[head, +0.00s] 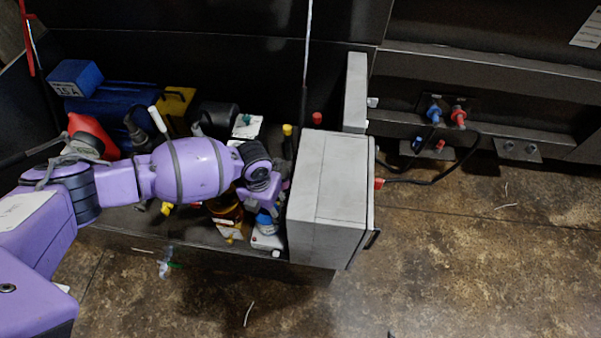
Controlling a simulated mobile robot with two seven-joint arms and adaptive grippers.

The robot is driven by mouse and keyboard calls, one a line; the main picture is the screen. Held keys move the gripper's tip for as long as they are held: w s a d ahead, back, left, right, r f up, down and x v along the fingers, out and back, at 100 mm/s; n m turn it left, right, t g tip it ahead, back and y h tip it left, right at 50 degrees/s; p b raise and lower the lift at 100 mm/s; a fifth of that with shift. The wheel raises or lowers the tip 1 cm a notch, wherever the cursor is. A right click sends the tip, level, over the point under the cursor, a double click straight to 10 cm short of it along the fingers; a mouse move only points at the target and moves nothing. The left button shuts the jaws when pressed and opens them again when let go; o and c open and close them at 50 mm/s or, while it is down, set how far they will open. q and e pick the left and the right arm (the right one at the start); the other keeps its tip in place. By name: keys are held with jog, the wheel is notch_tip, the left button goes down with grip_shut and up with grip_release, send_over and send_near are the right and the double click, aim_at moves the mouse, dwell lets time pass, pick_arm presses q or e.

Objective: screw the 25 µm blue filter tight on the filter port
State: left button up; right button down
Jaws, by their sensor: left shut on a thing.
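My left arm comes in from the left, and its gripper (264,207) points down beside the grey cabinet. It is shut on a small blue part that looks like the blue filter (266,222); the fingers hide most of it. Right below the blue part is a small white unit (267,240) with a red mark. It may carry the filter port, but I cannot make out the port or any thread. I cannot tell whether the blue part is seated or tilted. My right gripper is not in view.
A grey cabinet (328,185) stands close on the gripper's right. An amber bottle (228,222) is close on its left. A blue box (75,78), a blue and yellow machine (115,110) and a red container (92,133) crowd the tray's left. Hoses (425,180) run right of the cabinet.

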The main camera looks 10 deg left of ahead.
pick_arm(q)
jog(key=m, duration=0.3)
jog(key=shift+w+d+r+b, duration=0.1)
jog(key=shift+w+d+b, duration=0.1)
jog(key=shift+b, duration=0.2)
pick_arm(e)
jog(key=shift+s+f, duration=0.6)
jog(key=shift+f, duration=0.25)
pick_arm(q)
jog(key=o, duration=1.4)
jog(key=shift+s+a, duration=0.1)
jog(key=shift+c, duration=0.4)
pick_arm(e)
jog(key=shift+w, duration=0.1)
